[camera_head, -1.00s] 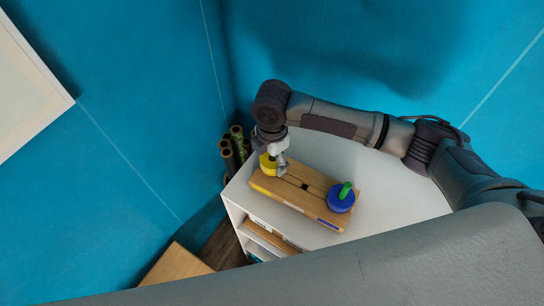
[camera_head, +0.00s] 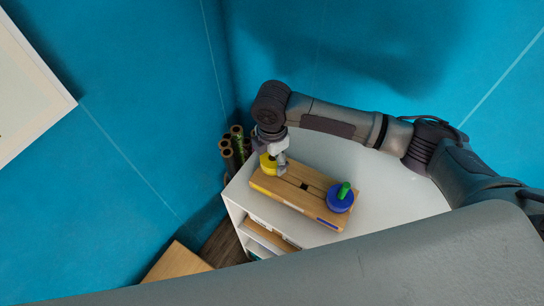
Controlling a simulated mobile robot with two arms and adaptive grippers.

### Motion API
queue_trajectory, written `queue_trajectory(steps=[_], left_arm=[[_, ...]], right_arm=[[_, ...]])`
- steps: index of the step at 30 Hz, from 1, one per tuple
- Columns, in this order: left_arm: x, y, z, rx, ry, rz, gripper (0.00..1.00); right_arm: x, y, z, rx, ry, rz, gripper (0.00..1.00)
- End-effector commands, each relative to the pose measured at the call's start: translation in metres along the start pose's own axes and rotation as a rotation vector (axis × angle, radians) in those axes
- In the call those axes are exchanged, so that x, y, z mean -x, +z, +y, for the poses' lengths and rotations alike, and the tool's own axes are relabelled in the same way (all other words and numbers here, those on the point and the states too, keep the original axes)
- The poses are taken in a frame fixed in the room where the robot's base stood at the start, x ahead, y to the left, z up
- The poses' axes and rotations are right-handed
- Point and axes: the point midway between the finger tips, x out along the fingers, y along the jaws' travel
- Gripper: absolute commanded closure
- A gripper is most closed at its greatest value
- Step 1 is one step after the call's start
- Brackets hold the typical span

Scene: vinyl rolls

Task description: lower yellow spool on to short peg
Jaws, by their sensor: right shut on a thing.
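The yellow spool (camera_head: 267,164) is at the left end of the wooden peg board (camera_head: 318,208). My right gripper (camera_head: 279,168) comes down over that end and is shut on the yellow spool. The short peg is not visible; the spool and gripper cover that end, so I cannot tell whether the spool is around it or above it. A blue spool (camera_head: 338,203) sits around a green peg (camera_head: 344,190) at the board's right end. My left gripper is not in view.
The board lies on a white cabinet (camera_head: 400,190) with open shelves on its front. Dark rolls (camera_head: 231,152) stand in the corner left of the cabinet. Blue walls close in behind. The cabinet top to the right of the board is clear.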

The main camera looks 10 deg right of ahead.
Motion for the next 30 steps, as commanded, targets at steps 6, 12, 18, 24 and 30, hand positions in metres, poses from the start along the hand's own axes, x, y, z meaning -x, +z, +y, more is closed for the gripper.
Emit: queue_trajectory(steps=[6, 12, 18, 24, 30], left_arm=[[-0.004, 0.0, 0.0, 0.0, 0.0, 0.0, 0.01], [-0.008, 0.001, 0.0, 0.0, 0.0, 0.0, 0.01], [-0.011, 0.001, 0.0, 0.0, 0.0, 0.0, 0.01], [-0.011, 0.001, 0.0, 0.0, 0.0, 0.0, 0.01], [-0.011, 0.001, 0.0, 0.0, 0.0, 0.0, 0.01]], right_arm=[[-0.008, 0.0, 0.0, 0.0, 0.0, 0.0, 1.0], [-0.018, 0.0, 0.0, 0.0, 0.0, 0.001, 1.0], [-0.025, 0.0, 0.0, 0.0, -0.001, 0.001, 1.0], [-0.025, 0.0, 0.0, 0.001, 0.0, 0.0, 1.0], [-0.025, 0.0, 0.0, 0.0, 0.0, 0.0, 0.09]])
